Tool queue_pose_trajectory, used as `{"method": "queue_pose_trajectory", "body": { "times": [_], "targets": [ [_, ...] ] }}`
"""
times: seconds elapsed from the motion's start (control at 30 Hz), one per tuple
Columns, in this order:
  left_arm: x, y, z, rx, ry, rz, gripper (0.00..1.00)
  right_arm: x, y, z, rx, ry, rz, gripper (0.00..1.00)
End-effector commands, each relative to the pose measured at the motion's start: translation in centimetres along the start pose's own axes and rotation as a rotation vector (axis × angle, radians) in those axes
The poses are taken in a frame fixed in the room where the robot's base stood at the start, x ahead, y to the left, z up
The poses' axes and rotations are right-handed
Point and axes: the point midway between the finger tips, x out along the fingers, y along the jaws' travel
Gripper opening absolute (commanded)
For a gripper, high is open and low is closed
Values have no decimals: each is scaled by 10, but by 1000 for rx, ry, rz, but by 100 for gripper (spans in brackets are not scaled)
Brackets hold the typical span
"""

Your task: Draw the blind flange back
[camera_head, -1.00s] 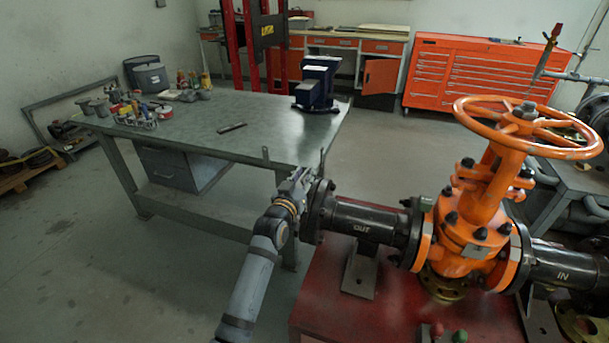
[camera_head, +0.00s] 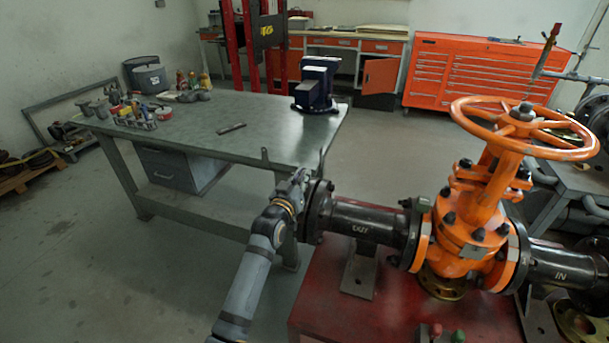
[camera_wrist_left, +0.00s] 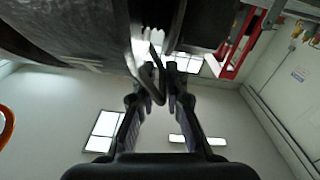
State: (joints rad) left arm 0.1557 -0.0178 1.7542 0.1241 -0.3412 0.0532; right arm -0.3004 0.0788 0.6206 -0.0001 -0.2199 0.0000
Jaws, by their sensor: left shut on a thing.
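The dark blind flange (camera_head: 311,212) is at the left end of the black OUT pipe (camera_head: 362,222), and I cannot tell if a gap separates it from the pipe's flange. My left gripper (camera_head: 299,185) is at the upper left of the flange. In the left wrist view, my left gripper (camera_wrist_left: 158,88) is shut on a dark bent handle (camera_wrist_left: 148,80) beside dark round metal. The fingers hide part of the handle. The orange gate valve (camera_head: 470,230) with its handwheel (camera_head: 525,114) stands at the right. My right gripper is not in view.
A red stand (camera_head: 330,290) bears the pipe and valve. The floor left of my arm is clear.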

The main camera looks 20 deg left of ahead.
Motion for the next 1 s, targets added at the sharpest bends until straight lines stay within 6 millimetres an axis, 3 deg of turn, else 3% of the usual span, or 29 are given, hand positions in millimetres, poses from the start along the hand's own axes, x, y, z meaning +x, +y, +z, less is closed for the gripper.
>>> {"method": "queue_pose_trajectory", "body": {
  "times": [0.03, 0.27, 0.3, 0.43, 0.73, 0.87, 1.0],
  "targets": [
    [0, -6, -4, 11, -4, -2, 0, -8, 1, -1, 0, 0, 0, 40],
    [0, -8, -1, 8, -2, -2, 0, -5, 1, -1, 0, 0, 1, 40],
    [0, -8, -1, 8, -2, -2, 14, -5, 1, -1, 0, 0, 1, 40],
    [0, -7, -1, 7, -2, -2, 30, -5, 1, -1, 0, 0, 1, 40],
    [-2, -7, -1, 5, -1, -1, 30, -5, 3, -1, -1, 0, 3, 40],
    [-18, -7, 0, 5, -3, -2, 30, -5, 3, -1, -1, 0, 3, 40],
    [-52, -7, 0, 6, -4, -2, 30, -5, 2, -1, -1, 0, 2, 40]
  ]
}}
